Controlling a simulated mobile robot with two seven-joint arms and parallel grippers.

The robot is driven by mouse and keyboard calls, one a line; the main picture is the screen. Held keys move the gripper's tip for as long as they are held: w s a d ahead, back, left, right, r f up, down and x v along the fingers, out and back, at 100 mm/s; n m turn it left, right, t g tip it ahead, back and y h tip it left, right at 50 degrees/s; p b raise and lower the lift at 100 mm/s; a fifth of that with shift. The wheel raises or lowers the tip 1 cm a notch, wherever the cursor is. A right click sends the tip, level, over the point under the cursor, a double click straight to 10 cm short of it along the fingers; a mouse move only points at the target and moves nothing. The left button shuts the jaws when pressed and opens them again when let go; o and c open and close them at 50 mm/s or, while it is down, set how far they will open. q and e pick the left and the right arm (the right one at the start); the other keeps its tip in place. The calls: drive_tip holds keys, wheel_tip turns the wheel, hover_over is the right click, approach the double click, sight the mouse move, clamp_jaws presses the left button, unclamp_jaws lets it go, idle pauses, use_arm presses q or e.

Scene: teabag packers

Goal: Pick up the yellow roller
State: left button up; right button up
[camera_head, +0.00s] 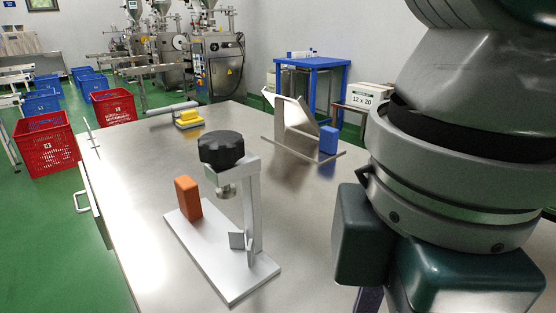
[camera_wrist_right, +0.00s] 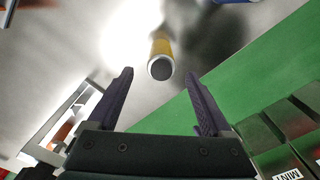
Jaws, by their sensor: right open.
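The yellow roller (camera_wrist_right: 161,47) shows in the right wrist view, a short yellow cylinder with a pale rim and a dark grey end facing the camera. It lies on the steel table (camera_wrist_right: 140,25) near the table's edge. My right gripper (camera_wrist_right: 159,75) is open and empty, its two dark fingers spread to either side of the roller's near end in the picture. I cannot tell the remaining distance between them. In the head view my right arm fills the right side, and I cannot make out this roller there. My left gripper is not in view.
A press stand (camera_head: 252,205) with a black knob and an orange block (camera_head: 188,198) stand left of my right arm. A metal bracket (camera_head: 293,120) with a blue block (camera_head: 328,139) stands behind. Yellow blocks (camera_head: 188,119) lie farther back. Green floor (camera_wrist_right: 215,110) shows beyond the table edge.

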drive_tip(key=shift+w+d+f, duration=0.1)
drive_tip(key=shift+d+f, duration=0.1)
drive_tip(key=shift+f, duration=0.5)
drive_tip(key=f+b, duration=0.1)
drive_tip(key=f, duration=0.2)
drive_tip(key=f+b, duration=0.1)
drive_tip(key=f, duration=0.1)
drive_tip(key=f+b, duration=0.1)
drive_tip(key=f, duration=0.2)
drive_tip(key=shift+s+f, duration=0.25)
drive_tip(key=shift+f, duration=0.1)
drive_tip(key=shift+c, duration=0.3)
